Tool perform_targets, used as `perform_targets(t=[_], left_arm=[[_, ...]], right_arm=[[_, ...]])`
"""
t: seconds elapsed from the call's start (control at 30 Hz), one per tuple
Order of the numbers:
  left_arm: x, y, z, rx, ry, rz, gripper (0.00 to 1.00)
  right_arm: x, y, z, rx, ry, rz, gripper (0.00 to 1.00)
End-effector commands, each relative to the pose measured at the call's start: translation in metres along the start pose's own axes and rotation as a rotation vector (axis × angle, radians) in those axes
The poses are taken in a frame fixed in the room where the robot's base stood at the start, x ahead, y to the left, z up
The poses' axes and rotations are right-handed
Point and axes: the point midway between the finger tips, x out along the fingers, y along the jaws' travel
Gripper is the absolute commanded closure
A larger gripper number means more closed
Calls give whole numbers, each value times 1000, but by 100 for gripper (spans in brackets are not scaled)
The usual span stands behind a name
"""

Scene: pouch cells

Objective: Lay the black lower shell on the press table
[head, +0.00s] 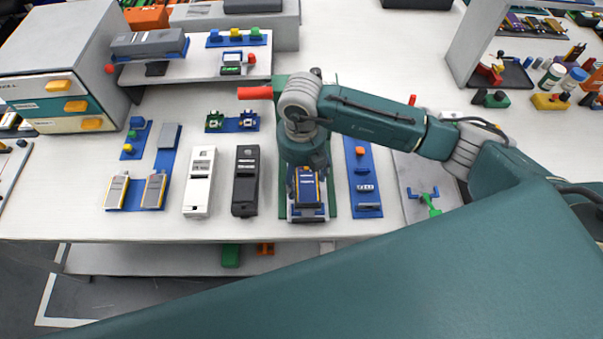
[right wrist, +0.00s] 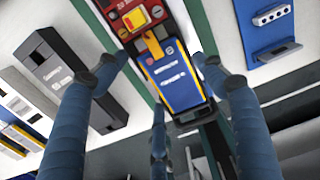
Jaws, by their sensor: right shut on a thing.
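A long black shell (head: 245,181) lies on the white table between a white shell (head: 200,181) and the green-based press (head: 332,190). It also shows at the left in the right wrist view (right wrist: 62,68). My right gripper (head: 306,172) points down over the press, to the right of the black shell and apart from it. In the right wrist view its fingers (right wrist: 158,72) are around a blue block with yellow edges (right wrist: 172,76) and shut on it. The block's underside and what it rests on are hidden. My left gripper is not in view.
A blue strip with small parts (head: 366,185) lies right of the press, and a grey tray (head: 415,208) beyond it. Blue holders with grey cells (head: 117,191) stand at the left. A red handle (head: 255,93) sticks out behind the gripper. A raised shelf (head: 205,68) stands at the back.

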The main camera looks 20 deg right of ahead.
Motion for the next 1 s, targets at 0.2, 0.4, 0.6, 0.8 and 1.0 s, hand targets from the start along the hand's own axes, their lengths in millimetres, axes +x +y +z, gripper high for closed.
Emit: perform_targets(t=[0.2, 0.4, 0.6, 0.8, 1.0], left_arm=[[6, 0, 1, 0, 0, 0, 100], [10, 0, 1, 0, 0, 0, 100], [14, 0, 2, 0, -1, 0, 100], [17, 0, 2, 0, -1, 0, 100], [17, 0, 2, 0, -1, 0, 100]], right_arm=[[6, 0, 0, 0, -1, 0, 58], [11, 0, 0, 0, -1, 0, 58], [16, 0, 0, 0, -1, 0, 58], [20, 0, 0, 0, -1, 0, 29], [19, 0, 0, 0, -1, 0, 9]])
